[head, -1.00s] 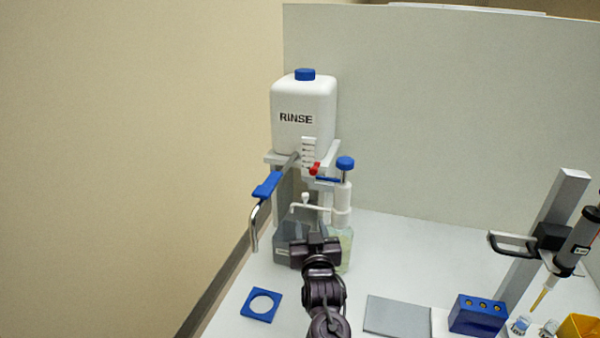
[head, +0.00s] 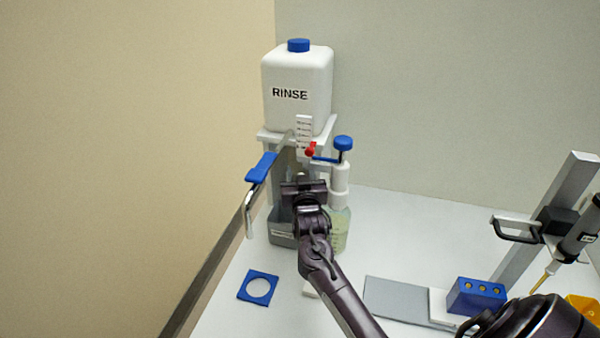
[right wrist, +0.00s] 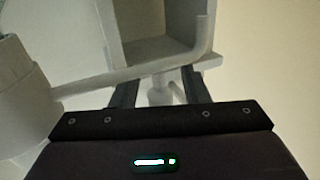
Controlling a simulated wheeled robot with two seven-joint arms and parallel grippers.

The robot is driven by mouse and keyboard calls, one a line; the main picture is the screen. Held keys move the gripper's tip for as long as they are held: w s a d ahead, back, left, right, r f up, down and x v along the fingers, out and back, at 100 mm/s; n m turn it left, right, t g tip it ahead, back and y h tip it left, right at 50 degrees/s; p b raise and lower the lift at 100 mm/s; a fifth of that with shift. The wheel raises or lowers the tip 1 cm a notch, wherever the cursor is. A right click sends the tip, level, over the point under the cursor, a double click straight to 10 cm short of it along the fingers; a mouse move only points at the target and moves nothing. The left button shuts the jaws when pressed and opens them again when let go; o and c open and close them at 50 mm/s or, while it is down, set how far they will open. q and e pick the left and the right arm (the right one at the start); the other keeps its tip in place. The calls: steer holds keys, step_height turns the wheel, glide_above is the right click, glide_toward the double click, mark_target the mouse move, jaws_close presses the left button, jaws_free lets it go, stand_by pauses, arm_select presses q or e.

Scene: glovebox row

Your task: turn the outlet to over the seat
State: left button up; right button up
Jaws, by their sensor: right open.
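The metal outlet (head: 249,212) curves down at the left of the rinse stand, below a blue lever (head: 261,167). The seat, a blue square plate with a round hole (head: 245,290), lies flat on the bench, nearer than the outlet's tip. My right gripper (head: 302,186) is in front of the stand, right of the outlet, and hides part of the stand. In the right wrist view my right gripper (right wrist: 160,88) is open, with a pale peg (right wrist: 164,90) showing between its fingers. A pale bent tube (right wrist: 130,80) crosses just beyond them. Contact cannot be told.
A white RINSE tank (head: 297,75) stands on the rack with a red tap (head: 311,149). A pump bottle (head: 340,228) is close right of my gripper. A grey plate (head: 395,298), blue block (head: 476,294) and pipette stand (head: 568,190) are at right.

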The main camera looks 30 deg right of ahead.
arm_select(q)
steer(key=shift+s+d, duration=0.1)
steer(key=shift+s, duration=0.25)
arm_select(e)
jaws_close()
arm_select(q)
steer(key=shift+r, duration=0.1)
arm_select(e)
steer(key=shift+s+a+y, duration=0.1)
steer(key=shift+y, duration=0.2)
arm_select(q)
steer(key=shift+f+b, duration=2.7)
steer(key=shift+f, duration=0.15)
arm_select(e)
steer(key=s+a+n+g+y, duration=0.1)
steer(key=s+n+g+y, duration=0.3)
steer(key=s+n+y, duration=0.3)
steer(key=s+a+n+g+y, duration=0.2)
steer(key=s+n+g+y, duration=0.2)
steer(key=s+n+y, duration=0.3)
steer(key=shift+s+n+y, duration=0.35)
steer(key=shift+n+y, duration=1.75)
steer(key=shift+y, duration=2.8)
steer(key=shift+a, duration=0.1)
